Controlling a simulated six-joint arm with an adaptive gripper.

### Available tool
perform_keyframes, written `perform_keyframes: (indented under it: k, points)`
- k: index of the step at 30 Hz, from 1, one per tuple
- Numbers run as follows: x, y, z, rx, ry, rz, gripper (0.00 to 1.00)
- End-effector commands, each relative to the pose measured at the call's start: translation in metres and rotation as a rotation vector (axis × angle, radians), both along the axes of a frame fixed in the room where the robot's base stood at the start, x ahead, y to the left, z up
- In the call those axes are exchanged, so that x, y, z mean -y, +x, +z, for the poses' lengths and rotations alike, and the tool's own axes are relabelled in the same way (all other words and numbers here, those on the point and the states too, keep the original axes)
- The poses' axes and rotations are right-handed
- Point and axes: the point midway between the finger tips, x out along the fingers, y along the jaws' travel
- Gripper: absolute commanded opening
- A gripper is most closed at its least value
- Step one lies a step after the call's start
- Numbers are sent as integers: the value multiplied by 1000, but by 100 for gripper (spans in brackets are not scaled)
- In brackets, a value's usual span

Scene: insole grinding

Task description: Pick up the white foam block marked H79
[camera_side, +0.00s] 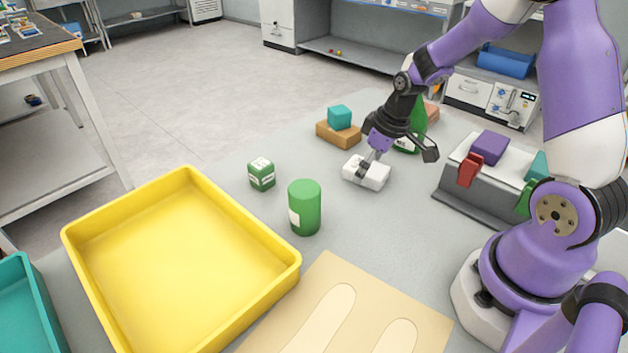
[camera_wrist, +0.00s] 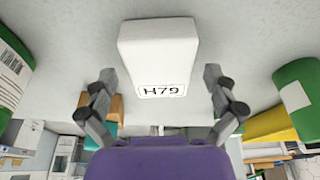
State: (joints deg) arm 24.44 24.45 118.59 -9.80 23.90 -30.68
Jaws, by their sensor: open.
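The white foam block (camera_side: 366,174) lies on the grey table under my gripper in the side view. In the wrist view the white block (camera_wrist: 158,50) fills the upper middle, with its H79 label facing the camera. My gripper (camera_side: 398,158) is open, its fingers spread wide. In the side view one finger overlaps the block; I cannot tell whether it touches. In the wrist view my gripper (camera_wrist: 158,76) has one finger on each side of the block, with visible gaps. Nothing is held.
A teal cube (camera_side: 340,117) sits on an orange-brown block (camera_side: 337,134) behind the foam block. A green cylinder (camera_side: 305,208) and a small green labelled cube (camera_side: 261,174) stand left of it. A yellow tray (camera_side: 282,273) and insole board (camera_side: 318,278) lie in front. A fixture (camera_side: 470,205) stands right.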

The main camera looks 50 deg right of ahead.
Motion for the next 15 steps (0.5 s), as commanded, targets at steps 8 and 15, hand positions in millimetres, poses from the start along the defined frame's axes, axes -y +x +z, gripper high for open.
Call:
perform_keyframes:
  k: [8, 15]
  points:
    - [0, 0, 0, 0, 1, 0, 45]
    - [0, -1, 0, -2, 1, -1, 45]
